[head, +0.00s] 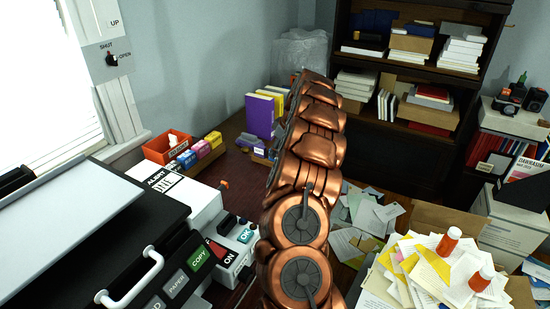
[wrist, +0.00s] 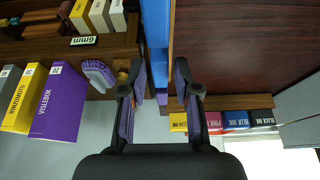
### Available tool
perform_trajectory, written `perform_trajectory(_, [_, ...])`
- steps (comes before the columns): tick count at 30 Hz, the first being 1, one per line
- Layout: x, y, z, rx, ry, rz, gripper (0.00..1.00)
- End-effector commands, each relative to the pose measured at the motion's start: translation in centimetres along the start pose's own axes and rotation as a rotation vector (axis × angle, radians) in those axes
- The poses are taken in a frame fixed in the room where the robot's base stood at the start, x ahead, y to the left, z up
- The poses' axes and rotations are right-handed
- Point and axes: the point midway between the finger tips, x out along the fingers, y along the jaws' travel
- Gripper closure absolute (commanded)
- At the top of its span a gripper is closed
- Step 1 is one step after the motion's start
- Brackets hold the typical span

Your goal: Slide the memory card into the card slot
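I cannot make out a memory card or a card slot in either view. My gripper (wrist: 159,78) shows in the wrist view with its two dark fingers apart and a gap between them. A blue strip and a dark upright shape show in and beyond the gap; I cannot tell whether either touches the fingers. In the head view my copper arm hides the gripper.
Ink boxes (head: 200,152) and an orange bin (head: 168,147) stand at the back left, near a purple box file (head: 260,116). A dark bookshelf (head: 385,150) stands behind.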

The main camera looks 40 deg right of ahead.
Motion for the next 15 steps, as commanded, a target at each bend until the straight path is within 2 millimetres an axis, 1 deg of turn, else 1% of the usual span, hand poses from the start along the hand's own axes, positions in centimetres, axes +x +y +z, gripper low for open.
perform_trajectory(1, [0.01, -0.01, -0.01, 0.000, 0.000, 0.000, 0.77])
perform_trajectory(6, [0.00, -0.01, -0.01, 0.000, 0.000, 0.000, 0.95])
perform_trajectory(8, [0.00, -0.01, -0.01, 0.000, 0.000, 0.000, 1.00])
perform_trajectory(15, [-0.03, -0.01, -0.03, 0.000, 0.000, 0.000, 1.00])
